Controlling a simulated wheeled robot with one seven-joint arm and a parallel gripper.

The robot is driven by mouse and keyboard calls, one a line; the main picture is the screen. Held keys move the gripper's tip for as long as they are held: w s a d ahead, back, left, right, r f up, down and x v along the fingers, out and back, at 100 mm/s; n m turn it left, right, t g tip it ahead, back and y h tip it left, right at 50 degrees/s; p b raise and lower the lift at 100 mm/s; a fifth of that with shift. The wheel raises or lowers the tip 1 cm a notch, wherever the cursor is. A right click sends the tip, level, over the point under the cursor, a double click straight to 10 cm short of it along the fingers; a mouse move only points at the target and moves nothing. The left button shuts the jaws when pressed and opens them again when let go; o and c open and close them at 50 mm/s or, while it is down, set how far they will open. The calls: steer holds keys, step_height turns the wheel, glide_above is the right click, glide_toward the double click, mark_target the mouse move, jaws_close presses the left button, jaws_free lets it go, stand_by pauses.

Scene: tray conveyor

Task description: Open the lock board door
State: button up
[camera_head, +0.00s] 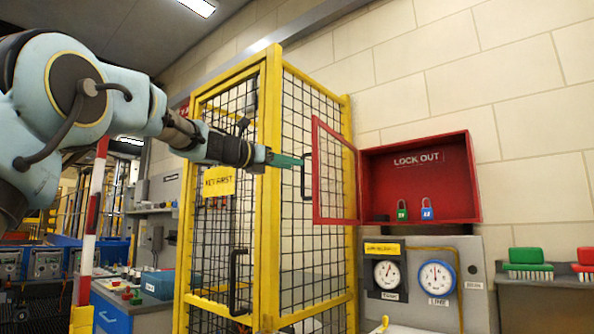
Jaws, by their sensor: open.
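The red lock board (469,178) with "LOCK OUT" on its back panel is mounted on the block wall. Its red-framed door (316,170) is hinged on the left side and stands swung open, out toward me. A dark handle (304,175) sits at the door's free edge. A green padlock (402,211) and a blue padlock (427,209) are inside at the bottom. My gripper (298,160) reaches in from the left, with its green fingers beside the handle. I cannot tell if they touch it. The fingers are open, though their gap is hard to see.
A yellow-framed mesh cage (270,200) stands just behind and below my gripper. Below the board is a grey panel (473,282) with two dials. Green and red brushes (531,257) lie on a shelf at the right. A red-and-white post (91,220) stands at the left.

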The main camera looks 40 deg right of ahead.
steer(key=a+b, duration=0.1)
steer(key=a, duration=0.6)
steer(key=shift+s+b, duration=0.35)
steer(key=w+a+f+m+t+y+p, duration=0.1)
steer(key=w+a+f+m+y, duration=0.3)
steer(key=f, duration=0.6)
steer(key=a+f+t+y, duration=0.1)
steer(key=a+f+y, duration=0.1)
steer(key=a+f, duration=0.65)
steer(key=w+a+f+m+t+y+p, duration=0.1)
steer(key=w+a+f+m+y, duration=0.2)
steer(key=f, duration=0.8)
steer(key=s+a+f+m+g+y+p, duration=0.1)
steer(key=s+a+f+m+y, duration=0.3)
steer(key=a+f, duration=0.7)
steer(key=s+a+f+m+g+y+p, duration=0.1)
steer(key=s+a+f+m+y, duration=0.3)
steer(key=s+a+f+m, duration=0.5)
steer(key=s+a+f+g, duration=0.1)
steer(key=s+a+f, duration=0.1)
steer(key=s+a, duration=0.2)
steer(key=shift+a+f+y, duration=0.4)
steer(key=shift+a, duration=1.35)
